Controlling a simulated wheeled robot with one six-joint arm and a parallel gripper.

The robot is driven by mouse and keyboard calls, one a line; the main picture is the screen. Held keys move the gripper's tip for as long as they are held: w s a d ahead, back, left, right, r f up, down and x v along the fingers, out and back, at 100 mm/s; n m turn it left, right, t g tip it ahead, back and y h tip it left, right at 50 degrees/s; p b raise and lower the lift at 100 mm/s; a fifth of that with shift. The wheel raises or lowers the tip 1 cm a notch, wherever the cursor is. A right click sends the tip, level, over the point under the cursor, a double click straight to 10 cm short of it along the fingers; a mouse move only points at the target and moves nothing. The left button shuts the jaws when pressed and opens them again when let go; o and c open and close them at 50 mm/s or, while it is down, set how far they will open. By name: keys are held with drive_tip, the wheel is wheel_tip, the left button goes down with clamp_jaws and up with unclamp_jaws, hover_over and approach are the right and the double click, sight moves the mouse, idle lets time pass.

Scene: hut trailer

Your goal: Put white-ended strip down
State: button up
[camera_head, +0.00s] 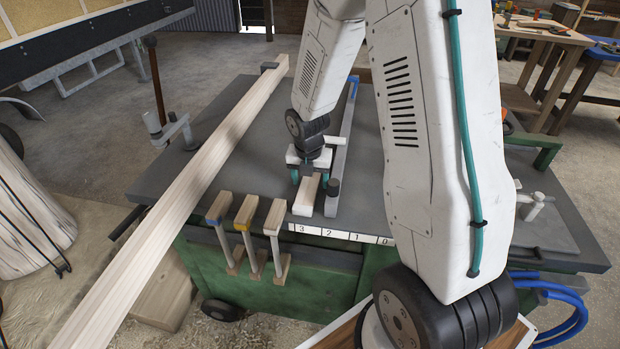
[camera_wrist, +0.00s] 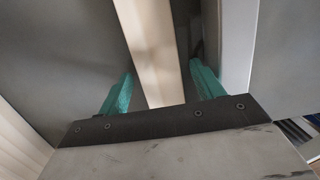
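A short pale wooden strip with a white near end (camera_head: 305,200) lies at the front of the grey table top, by the numbered scale. My gripper (camera_head: 310,176) is low over its far part, with one teal finger on each side. In the wrist view the strip (camera_wrist: 152,45) runs between the fingertips of my gripper (camera_wrist: 163,80). A gap shows on each side of the strip, so the fingers are open around it. Whether the strip's underside touches the table is hidden.
A grey rail (camera_head: 343,135) stands close right of the strip. Short strips with blue (camera_head: 219,207), yellow (camera_head: 246,212) and pale (camera_head: 275,216) ends sit in a row at the front edge. A long beam (camera_head: 190,180) crosses the left side. The scale (camera_head: 340,234) marks the front edge.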

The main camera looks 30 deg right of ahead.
sight(309, 186)
drive_tip(key=s+a+r+m, duration=0.2)
drive_tip(key=s+r+m, duration=0.1)
drive_tip(key=r, duration=0.6)
drive_tip(key=s+a+r+m, duration=0.2)
drive_tip(key=s+r+m, duration=0.1)
drive_tip(key=r, duration=0.6)
drive_tip(key=s+a+r+m, duration=0.2)
drive_tip(key=s+m, duration=0.5)
drive_tip(key=s+a+r+m, duration=0.2)
drive_tip(key=s+r+m, duration=0.1)
drive_tip(key=s+m, duration=0.3)
drive_tip(key=s+a+r+m+y, duration=0.1)
drive_tip(key=s+a+r+m, duration=0.1)
drive_tip(key=s+m, duration=0.5)
drive_tip(key=shift+s+a+r+m, duration=0.4)
drive_tip(key=shift+r+m, duration=0.1)
drive_tip(key=shift+r, duration=0.2)
drive_tip(key=shift+w, duration=0.1)
